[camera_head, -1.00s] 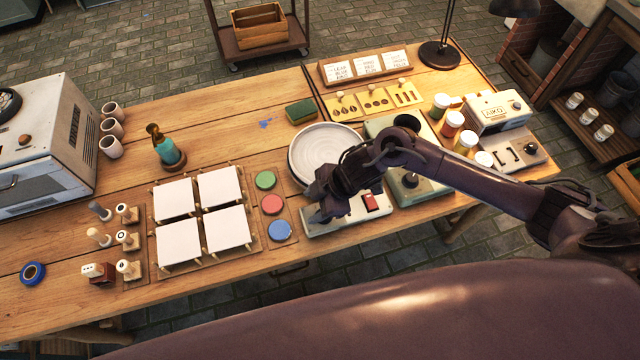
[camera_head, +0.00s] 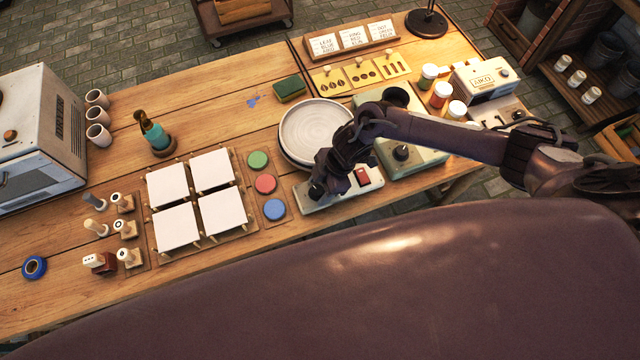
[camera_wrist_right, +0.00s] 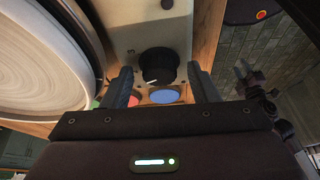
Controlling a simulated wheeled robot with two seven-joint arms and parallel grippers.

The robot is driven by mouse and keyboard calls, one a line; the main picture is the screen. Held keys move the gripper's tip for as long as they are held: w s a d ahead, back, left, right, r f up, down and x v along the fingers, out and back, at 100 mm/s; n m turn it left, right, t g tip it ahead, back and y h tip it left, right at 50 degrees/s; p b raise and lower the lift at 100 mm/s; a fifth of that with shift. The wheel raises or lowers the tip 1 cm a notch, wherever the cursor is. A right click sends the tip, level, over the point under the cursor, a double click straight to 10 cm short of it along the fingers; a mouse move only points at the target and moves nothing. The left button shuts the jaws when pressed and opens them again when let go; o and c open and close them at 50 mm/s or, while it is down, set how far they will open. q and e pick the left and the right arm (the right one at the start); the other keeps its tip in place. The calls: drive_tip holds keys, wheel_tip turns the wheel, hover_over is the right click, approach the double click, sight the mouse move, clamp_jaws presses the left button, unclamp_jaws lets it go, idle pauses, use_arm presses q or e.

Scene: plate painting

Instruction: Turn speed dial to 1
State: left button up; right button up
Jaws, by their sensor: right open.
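The speed dial (camera_wrist_right: 158,66) is a black knob with a white pointer line, on a pale control panel (camera_wrist_right: 120,25). In the right wrist view it stands between the two open fingers of my right gripper (camera_wrist_right: 162,86), with a gap on each side. In the head view my right gripper (camera_head: 322,186) is over the left end of the control panel (camera_head: 345,196) and partly covers the dial. A red switch (camera_head: 362,176) is on the panel's right part.
The round wheel plate (camera_head: 312,125) stands just behind the panel. Red, green and blue paint pots (camera_head: 265,184) and white square tiles (camera_head: 210,190) lie to the left. A green-grey machine with a black knob (camera_head: 425,158) stands right of the panel, under my arm.

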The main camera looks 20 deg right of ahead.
drive_tip(key=c, duration=1)
use_arm(q)
drive_tip(key=shift+s+f, duration=0.15)
drive_tip(key=shift+s, duration=0.2)
drive_tip(key=shift+f, duration=0.1)
use_arm(e)
drive_tip(key=shift+w, duration=0.1)
drive_tip(key=n+b, duration=0.1)
drive_tip(key=n+g+b, duration=0.1)
drive_tip(key=n+b, duration=0.1)
drive_tip(key=shift+w+f, duration=0.15)
drive_tip(key=shift+w, duration=0.05)
drive_tip(key=n+g+b, duration=0.1)
drive_tip(key=n+b, duration=0.3)
drive_tip(key=shift+w+a+n+g+h, duration=0.15)
drive_tip(key=shift+n+g+h, duration=0.25)
drive_tip(key=shift+r+n+g+h+b, duration=0.25)
drive_tip(key=shift+n+b, duration=0.45)
drive_tip(key=shift+n, duration=0.4)
use_arm(q)
wheel_tip(320, 180, down, 8)
use_arm(e)
drive_tip(key=shift+a+n+g+h, duration=0.1)
drive_tip(key=shift+n+g+h, duration=0.2)
drive_tip(key=shift+n, duration=0.6)
